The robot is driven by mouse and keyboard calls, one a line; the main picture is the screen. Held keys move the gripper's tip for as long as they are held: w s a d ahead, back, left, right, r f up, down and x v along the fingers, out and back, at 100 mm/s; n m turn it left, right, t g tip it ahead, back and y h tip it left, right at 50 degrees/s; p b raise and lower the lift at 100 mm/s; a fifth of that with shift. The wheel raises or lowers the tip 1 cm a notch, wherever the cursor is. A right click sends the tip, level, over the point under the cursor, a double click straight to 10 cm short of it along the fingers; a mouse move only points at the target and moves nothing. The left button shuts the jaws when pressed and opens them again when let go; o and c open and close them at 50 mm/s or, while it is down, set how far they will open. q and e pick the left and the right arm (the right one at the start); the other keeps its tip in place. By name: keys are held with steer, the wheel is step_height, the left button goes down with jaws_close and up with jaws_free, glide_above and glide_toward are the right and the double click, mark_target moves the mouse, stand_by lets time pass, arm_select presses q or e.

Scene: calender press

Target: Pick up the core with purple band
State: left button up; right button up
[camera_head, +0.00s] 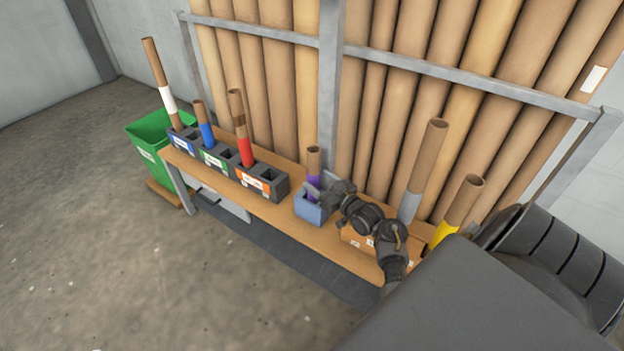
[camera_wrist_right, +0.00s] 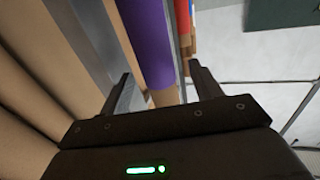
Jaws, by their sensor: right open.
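The core with the purple band (camera_head: 314,160) is a short brown tube standing upright in a blue-grey holder (camera_head: 308,212) on the wooden bench. My right gripper (camera_head: 317,194) is at this core, low by the purple band and just above the holder. In the right wrist view the purple band (camera_wrist_right: 148,40) shows between the two open fingers (camera_wrist_right: 160,82), with a gap on each side. I cannot tell how deep the core sits between them. My left gripper is not in view.
Cores with white, blue and red bands (camera_head: 245,150) stand in grey holders (camera_head: 262,180) to the left. Grey-banded (camera_head: 410,205) and yellow-banded (camera_head: 443,232) cores stand right of my arm. Tall tubes (camera_head: 400,80) line the rack behind. A green bin (camera_head: 150,132) is at the left end.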

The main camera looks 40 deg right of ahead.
mark_target(310, 173)
steer(key=w, duration=0.5)
steer(key=shift+d+f+b, duration=0.1)
steer(key=shift+b, duration=0.2)
steer(key=shift+w, duration=0.15)
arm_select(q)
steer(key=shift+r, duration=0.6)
arm_select(e)
steer(key=shift+c, duration=0.4)
steer(key=c, duration=0.7)
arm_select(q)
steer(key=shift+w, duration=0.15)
arm_select(e)
steer(key=c, duration=0.3)
steer(key=shift+r, duration=0.2)
